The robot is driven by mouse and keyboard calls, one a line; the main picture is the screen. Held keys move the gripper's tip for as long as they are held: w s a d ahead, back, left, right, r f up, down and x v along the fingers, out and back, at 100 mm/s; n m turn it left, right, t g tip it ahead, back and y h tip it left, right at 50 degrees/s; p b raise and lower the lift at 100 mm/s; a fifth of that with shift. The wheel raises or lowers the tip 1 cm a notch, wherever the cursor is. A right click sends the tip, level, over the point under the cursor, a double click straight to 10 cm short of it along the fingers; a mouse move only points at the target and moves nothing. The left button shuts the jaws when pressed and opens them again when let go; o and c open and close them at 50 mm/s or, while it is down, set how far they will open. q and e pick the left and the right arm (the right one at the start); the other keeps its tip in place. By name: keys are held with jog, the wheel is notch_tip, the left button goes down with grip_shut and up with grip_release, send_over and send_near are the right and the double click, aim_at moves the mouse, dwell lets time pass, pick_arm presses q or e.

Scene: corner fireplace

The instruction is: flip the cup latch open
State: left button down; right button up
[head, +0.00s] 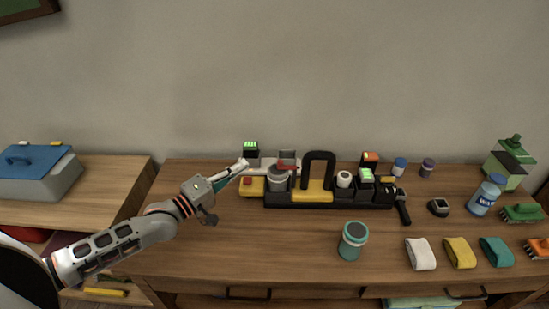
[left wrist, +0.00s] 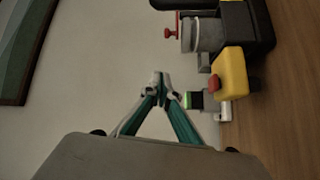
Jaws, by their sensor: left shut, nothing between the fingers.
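A grey cup (head: 277,182) stands at the left part of a black and yellow workstation (head: 328,203) on the wooden desk. A red latch bar (head: 288,167) lies across the cup's top. In the left wrist view the cup (left wrist: 208,35) appears sideways with the red latch (left wrist: 172,31) at its top. My left gripper (head: 243,165) is left of the cup, at about the height of its top, apart from it. Its fingertips (left wrist: 160,80) are together and hold nothing. My right gripper is in neither view.
A yellow block with a red button (head: 247,180) sits left of the cup, and a black block with green lights (head: 250,152) stands behind the gripper. A black arch handle (head: 318,168) rises right of the cup. A teal jar (head: 353,240) stands in front; the desk's left front is clear.

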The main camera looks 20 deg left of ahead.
aim_at(271, 169)
pick_arm(q)
jog(key=shift+w+d, duration=0.1)
jog(key=shift+w, duration=0.05)
jog(key=w+d+p, duration=0.1)
jog(key=w+d, duration=0.5)
jog(key=shift+w+d+r, duration=0.15)
jog(key=shift+w+d, duration=0.05)
jog(key=shift+s+d+f, duration=0.2)
jog(key=shift+s+d, duration=0.2)
jog(key=shift+s, duration=0.05)
dwell(0.7)
